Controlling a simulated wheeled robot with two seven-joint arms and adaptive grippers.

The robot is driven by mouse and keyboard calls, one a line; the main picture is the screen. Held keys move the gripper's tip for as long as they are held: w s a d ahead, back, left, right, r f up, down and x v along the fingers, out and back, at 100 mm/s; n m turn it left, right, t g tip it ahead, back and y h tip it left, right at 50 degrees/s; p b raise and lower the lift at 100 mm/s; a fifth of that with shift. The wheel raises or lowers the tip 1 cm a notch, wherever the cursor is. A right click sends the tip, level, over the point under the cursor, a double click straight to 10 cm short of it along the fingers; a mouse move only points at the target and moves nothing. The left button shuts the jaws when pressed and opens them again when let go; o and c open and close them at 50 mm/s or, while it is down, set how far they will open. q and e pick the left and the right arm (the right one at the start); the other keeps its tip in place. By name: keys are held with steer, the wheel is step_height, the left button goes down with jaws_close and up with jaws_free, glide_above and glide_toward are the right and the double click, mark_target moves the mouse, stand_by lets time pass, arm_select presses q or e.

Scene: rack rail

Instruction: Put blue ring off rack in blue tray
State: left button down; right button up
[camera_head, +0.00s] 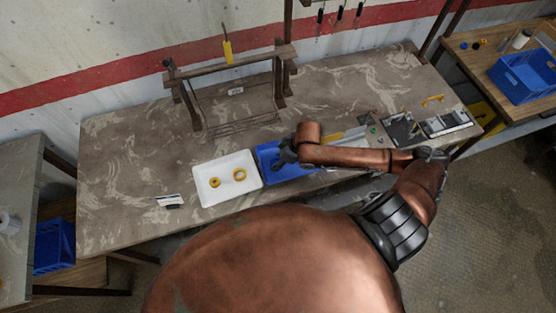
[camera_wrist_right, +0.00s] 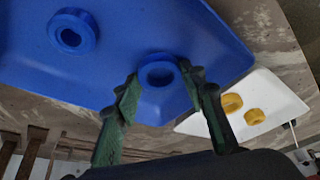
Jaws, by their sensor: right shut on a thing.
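The blue tray (camera_head: 290,175) lies on the bench, to the right of the white tray, and fills much of the right wrist view (camera_wrist_right: 190,30). My right gripper (camera_head: 284,157) is over the blue tray. In the right wrist view, my right gripper (camera_wrist_right: 160,80) has its fingers on either side of a blue ring (camera_wrist_right: 158,73), shut on it, low at the tray. I cannot tell whether this ring touches the tray floor. Another blue ring (camera_wrist_right: 73,30) lies apart in the tray. My left gripper is out of view.
The white tray (camera_head: 207,197) holds two yellow rings (camera_head: 239,174). Small parts and a dark panel (camera_head: 402,130) lie to the right. The bench's left part is mostly clear.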

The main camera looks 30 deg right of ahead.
steer(key=o, duration=1.1)
steer(key=shift+f, duration=0.1)
steer(key=shift+o, duration=0.2)
steer(key=p+v, duration=0.1)
steer(key=v, duration=1.1)
steer(key=shift+a, duration=0.15)
